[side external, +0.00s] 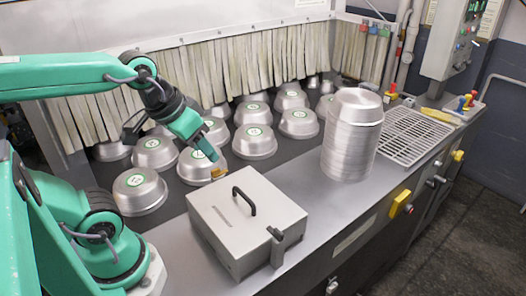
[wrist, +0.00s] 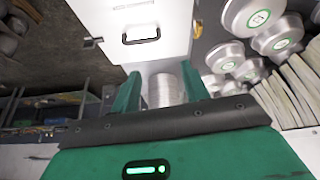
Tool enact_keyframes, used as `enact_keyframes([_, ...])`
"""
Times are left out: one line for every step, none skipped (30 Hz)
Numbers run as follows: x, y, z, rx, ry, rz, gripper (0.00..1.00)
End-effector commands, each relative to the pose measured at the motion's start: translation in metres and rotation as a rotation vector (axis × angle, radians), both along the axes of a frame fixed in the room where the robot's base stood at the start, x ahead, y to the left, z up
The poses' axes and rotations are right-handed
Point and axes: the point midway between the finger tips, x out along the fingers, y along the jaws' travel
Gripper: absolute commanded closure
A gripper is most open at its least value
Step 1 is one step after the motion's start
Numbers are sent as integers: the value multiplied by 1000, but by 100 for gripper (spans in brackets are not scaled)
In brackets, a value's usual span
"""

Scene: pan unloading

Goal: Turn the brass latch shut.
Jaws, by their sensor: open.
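The white metal box (side external: 240,222) has a black handle on its lid and stands on the steel counter. A small brass latch (side external: 218,173) shows at the box's far-left edge. It also shows on the box's right edge in the wrist view (wrist: 197,28). My gripper (side external: 214,157) points down just above the latch in the side view. In the wrist view my gripper (wrist: 160,70) has its green fingers apart with nothing held, and the latch lies beyond and right of them. I cannot tell the latch's exact angle.
A tall stack of metal pans (side external: 351,140) stands right of the box, beside a wire rack (side external: 414,136). Several upturned pans with green labels (side external: 140,190) fill the dark belt behind. A grey fitting (side external: 285,243) sticks out at the box's near-right corner.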

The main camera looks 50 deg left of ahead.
Motion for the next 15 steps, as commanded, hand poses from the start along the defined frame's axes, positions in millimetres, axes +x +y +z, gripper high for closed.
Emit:
enact_keyframes([3, 2, -1, -15, 17, 41, 55])
enact_keyframes([5, 4, -2, -27, 28, 71, 55])
enact_keyframes([7, 7, -3, -44, 43, 117, 55])
enact_keyframes([10, 9, -4, -57, 56, 155, 55])
enact_keyframes([12, 11, -5, -72, 69, 195, 55])
enact_keyframes([16, 14, -6, -92, 86, 253, 55])
enact_keyframes([18, 17, -7, -108, 100, 300, 55])
enact_keyframes([21, 19, -9, -123, 116, 348, 55])
enact_keyframes([24, 23, -11, -143, 135, 413, 55])
enact_keyframes([27, 26, -13, -158, 150, 465, 55])
enact_keyframes([30, 29, -14, -171, 162, 514, 55])
enact_keyframes([34, 33, -16, -190, 181, 582, 55])
enact_keyframes([36, 36, -19, -204, 195, 632, 55])
enact_keyframes([39, 39, -20, -217, 208, 683, 55])
enact_keyframes([42, 44, -23, -233, 227, 751, 55])
